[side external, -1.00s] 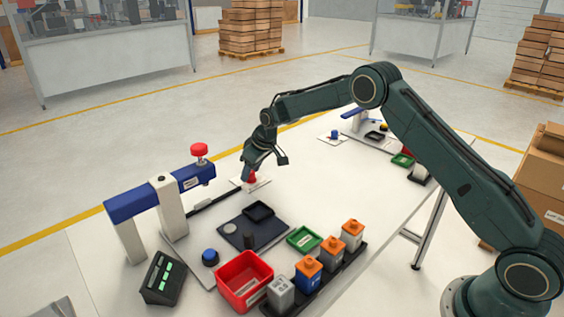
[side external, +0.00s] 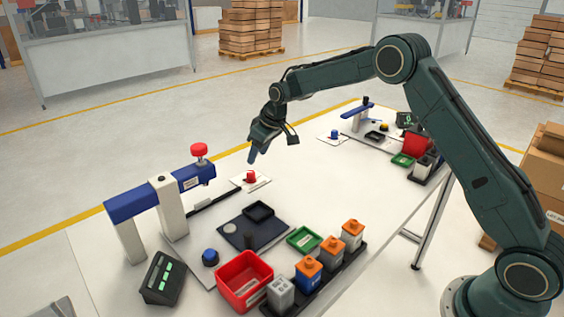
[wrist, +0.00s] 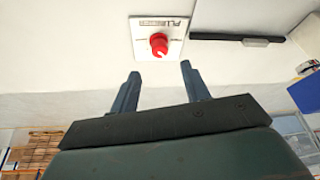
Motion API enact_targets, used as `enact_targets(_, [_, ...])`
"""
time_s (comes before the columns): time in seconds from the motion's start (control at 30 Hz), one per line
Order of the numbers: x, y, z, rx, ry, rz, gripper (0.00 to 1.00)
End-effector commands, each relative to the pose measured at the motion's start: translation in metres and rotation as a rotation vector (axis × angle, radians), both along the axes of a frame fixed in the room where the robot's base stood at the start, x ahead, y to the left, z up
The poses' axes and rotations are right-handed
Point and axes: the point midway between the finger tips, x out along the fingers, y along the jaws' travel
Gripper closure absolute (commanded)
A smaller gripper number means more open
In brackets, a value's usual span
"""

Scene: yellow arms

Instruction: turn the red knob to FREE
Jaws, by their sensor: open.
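The red knob (side external: 250,176) stands on a small white plate (side external: 262,183) on the table, beyond the dark square pad. In the wrist view the knob (wrist: 158,44) shows a small pale mark on its face, and the white plate (wrist: 174,22) carries dark lettering too small to read with certainty. My gripper (side external: 251,158) is above the knob and apart from it. In the wrist view its two fingers (wrist: 160,71) are spread with nothing between them, and the knob appears just beyond their tips.
A blue and white press frame with a red top knob (side external: 199,150) stands left of the plate. A black bar (side external: 213,199) lies between them. A red bin (side external: 244,280), a green tray (side external: 304,239) and several battery-like blocks (side external: 331,249) are nearer the front.

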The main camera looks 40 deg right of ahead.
Motion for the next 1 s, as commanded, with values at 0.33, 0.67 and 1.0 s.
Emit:
enact_targets(0.33, [-0.018,-0.006,0.046,0.001,-0.002,0.0,0.54])
enact_targets(0.67, [-0.023,-0.007,0.057,0.0,-0.001,0.0,0.54])
enact_targets(1.0, [-0.025,-0.006,0.06,0.0,-0.002,-0.001,0.54])
